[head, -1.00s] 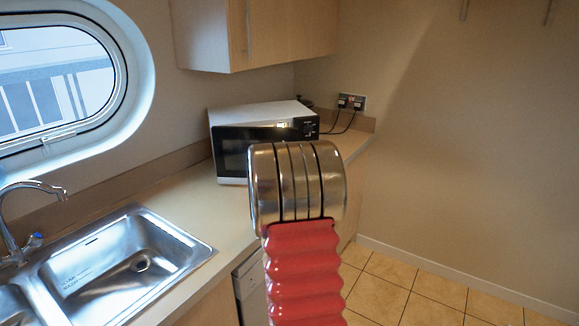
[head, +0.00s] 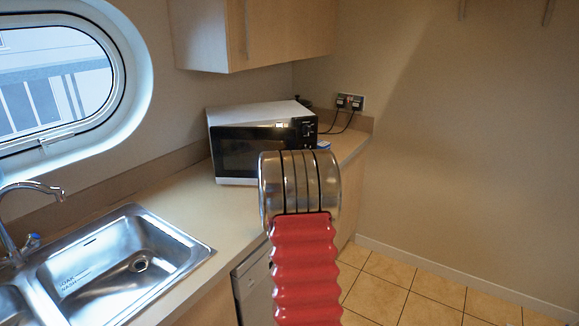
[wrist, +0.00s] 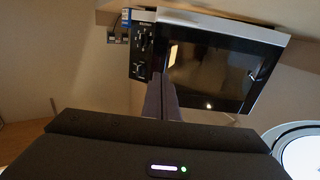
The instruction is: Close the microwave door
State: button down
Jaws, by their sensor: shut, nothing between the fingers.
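The microwave (head: 262,143) stands on the counter in the corner, with a silver-white body, a dark door (head: 245,150) and a black control panel at its right. In the head view the door looks flush or nearly flush with the front; I cannot tell if it is fully shut. In the wrist view the dark door (wrist: 212,78) fills the upper right, with the control panel (wrist: 143,50) to its left. My gripper (wrist: 161,80) is shut and empty, its fingertips overlapping the boundary between door and panel; contact cannot be told. In the head view my arm hides the gripper.
A steel sink (head: 125,260) with a tap (head: 30,188) is set into the counter (head: 215,215) at left. A cupboard (head: 265,35) hangs above the microwave. Plugged sockets (head: 350,102) are on the wall. Tiled floor (head: 400,285) is clear at right.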

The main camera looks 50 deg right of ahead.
jog(key=x, duration=1.1)
jog(key=shift+w+d, duration=0.1)
